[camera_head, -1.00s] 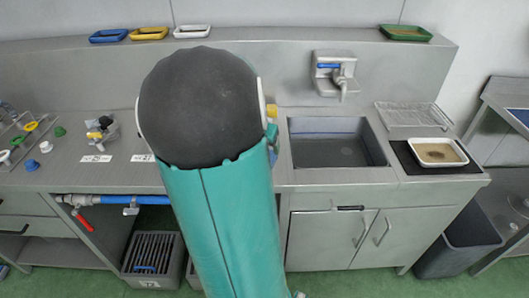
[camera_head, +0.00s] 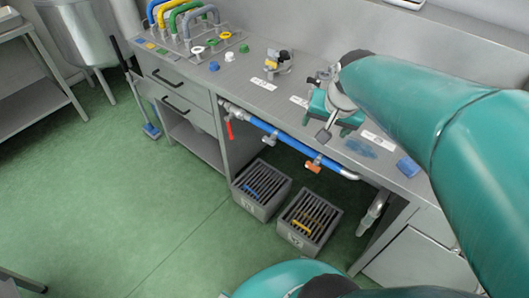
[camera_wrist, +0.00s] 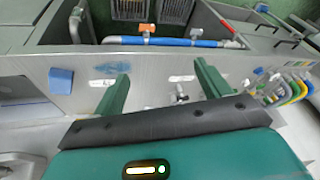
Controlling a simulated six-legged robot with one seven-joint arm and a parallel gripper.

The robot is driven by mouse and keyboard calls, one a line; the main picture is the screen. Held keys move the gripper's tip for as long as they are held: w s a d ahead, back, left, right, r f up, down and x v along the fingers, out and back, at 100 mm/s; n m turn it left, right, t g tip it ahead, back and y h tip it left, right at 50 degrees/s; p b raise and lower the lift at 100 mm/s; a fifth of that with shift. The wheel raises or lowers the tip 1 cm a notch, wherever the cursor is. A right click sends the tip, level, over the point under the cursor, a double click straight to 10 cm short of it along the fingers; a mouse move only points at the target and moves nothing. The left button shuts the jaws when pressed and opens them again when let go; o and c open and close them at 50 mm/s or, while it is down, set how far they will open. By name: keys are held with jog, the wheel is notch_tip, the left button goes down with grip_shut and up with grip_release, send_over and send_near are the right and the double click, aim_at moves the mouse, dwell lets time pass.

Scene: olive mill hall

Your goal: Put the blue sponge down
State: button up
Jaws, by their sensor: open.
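The blue sponge (camera_head: 408,166) lies on the steel counter near its front edge, to the right of a blue smear (camera_head: 360,148). In the wrist view the sponge (camera_wrist: 61,80) is at the left, outside my fingers and apart from them. My gripper (camera_head: 334,122) is above the counter, to the left of the sponge in the head view. In the wrist view its two green fingers (camera_wrist: 160,85) are spread wide with nothing held between them.
White label plates, a small valve fitting (camera_head: 278,62) and coloured caps are on the counter. Coloured hoses (camera_head: 185,18) stand at its far left end. A blue pipe (camera_head: 280,135) runs below the front edge, above two grated bins (camera_head: 261,190).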

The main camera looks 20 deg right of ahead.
jog(key=s+a+r+n, duration=0.1)
jog(key=s+a+n, duration=0.2)
jog(key=a, duration=0.6)
jog(key=s+a+r+n+t+y, duration=0.1)
jog(key=s+a+r+n, duration=0.1)
jog(key=a+n, duration=0.3)
jog(key=s+a, duration=0.1)
jog(key=a, duration=0.3)
jog(key=shift+a, duration=0.25)
jog(key=shift+r, duration=0.1)
jog(key=c, duration=0.9)
jog(key=shift+d, duration=0.2)
